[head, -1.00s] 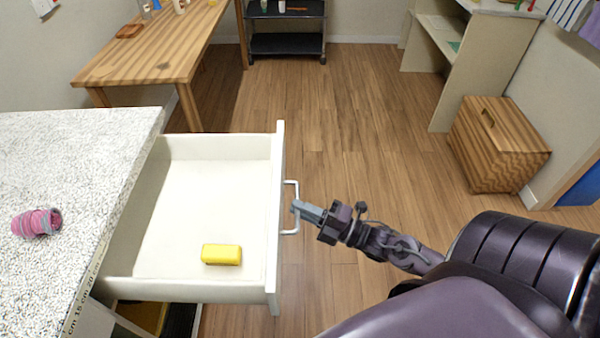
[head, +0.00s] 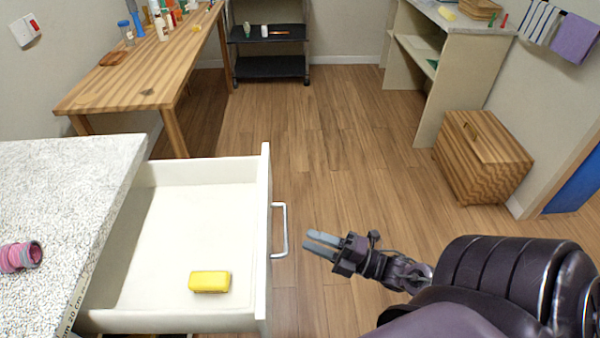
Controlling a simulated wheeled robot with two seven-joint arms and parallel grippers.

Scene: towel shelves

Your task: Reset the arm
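My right arm comes in from the lower right. Its gripper (head: 322,243) hangs over the floor, to the right of the open drawer's handle (head: 281,230) and apart from it. Its two grey fingers show a narrow gap between them, with nothing held. My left gripper does not show.
A speckled white counter (head: 60,180) stands at left with a pink-grey roll (head: 20,256) on it. A wooden table (head: 140,75) with bottles is behind. A black cart (head: 268,66), a wooden box (head: 482,155) and shelves stand farther off. The middle floor is clear.

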